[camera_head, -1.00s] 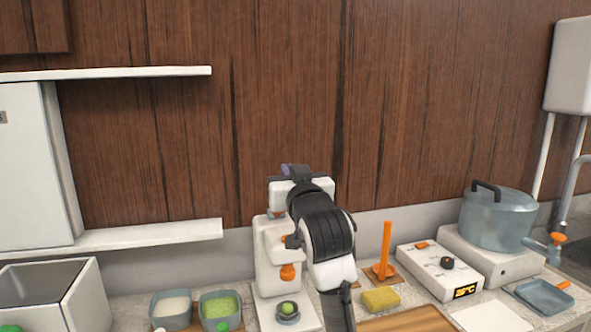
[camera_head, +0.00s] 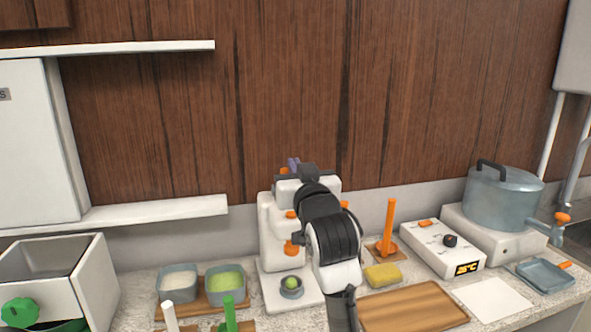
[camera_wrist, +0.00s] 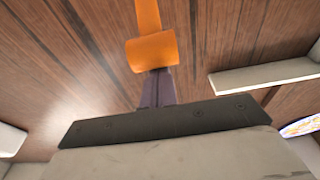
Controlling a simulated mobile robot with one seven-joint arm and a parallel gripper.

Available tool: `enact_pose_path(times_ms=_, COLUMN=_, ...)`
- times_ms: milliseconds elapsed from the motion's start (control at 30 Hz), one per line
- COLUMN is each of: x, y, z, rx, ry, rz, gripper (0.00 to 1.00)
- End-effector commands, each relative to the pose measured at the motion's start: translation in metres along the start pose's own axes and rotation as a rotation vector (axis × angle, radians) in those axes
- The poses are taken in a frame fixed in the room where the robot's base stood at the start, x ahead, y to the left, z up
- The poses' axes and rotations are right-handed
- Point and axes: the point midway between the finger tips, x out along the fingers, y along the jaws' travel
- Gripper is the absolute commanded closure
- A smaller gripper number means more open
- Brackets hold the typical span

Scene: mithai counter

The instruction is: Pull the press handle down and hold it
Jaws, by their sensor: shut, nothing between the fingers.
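The white press (camera_head: 275,240) stands on the counter with an orange plunger (camera_head: 292,248) above a small grey cup (camera_head: 291,291) holding a green ball (camera_head: 291,283). The plunger is clear of the ball. My gripper (camera_head: 293,163) is shut and empty above the press top; my arm hides much of the press. In the wrist view, an orange bar (camera_wrist: 150,52), which looks like the press handle, lies across the tips of my shut purple fingers (camera_wrist: 158,86). I cannot tell whether they touch.
Left are tubs of white (camera_head: 178,281) and green (camera_head: 226,282) food. Right are a yellow sponge (camera_head: 383,275), an upright orange tool (camera_head: 389,230), a wooden board (camera_head: 415,307), a control box (camera_head: 440,246) and a pot (camera_head: 503,199). A shelf (camera_head: 120,216) is at left.

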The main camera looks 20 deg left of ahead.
Motion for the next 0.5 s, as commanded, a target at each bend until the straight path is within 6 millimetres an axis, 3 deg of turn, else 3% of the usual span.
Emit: enact_pose_path(times_ms=500, x=-0.014, y=-0.001, z=0.021, rx=0.0, ry=0.092, rz=-0.001, gripper=1.0)
